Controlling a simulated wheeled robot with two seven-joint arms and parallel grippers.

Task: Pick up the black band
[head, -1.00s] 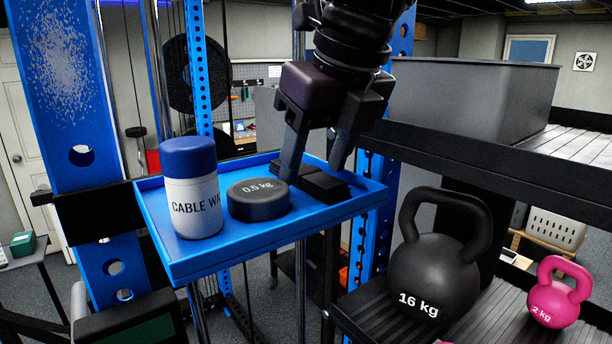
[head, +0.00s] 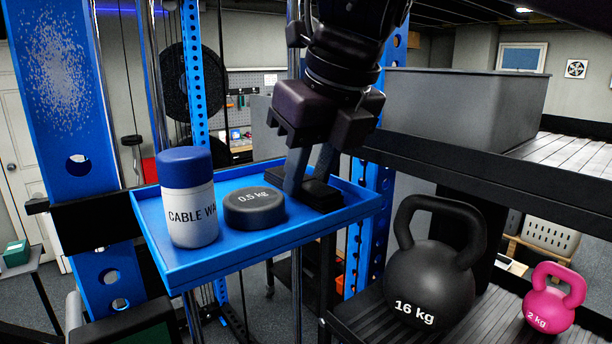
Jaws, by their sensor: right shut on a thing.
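The black band (head: 322,196) is a dark, flat, folded piece on the right part of the blue tray (head: 190,268). My right gripper (head: 306,184) reaches down over it from above. Its fingers are closed on the band and partly hide it. The band still appears to be at tray level; whether it touches the tray is hard to tell. My left gripper is not in view.
A black 0.5 kg disc (head: 254,209) lies just left of the band, with a blue-capped cable wax bottle (head: 188,200) beyond it. Right of the tray, a 16 kg kettlebell (head: 430,275) and pink 2 kg kettlebell (head: 551,300) stand on a shelf below a grey bin (head: 460,105).

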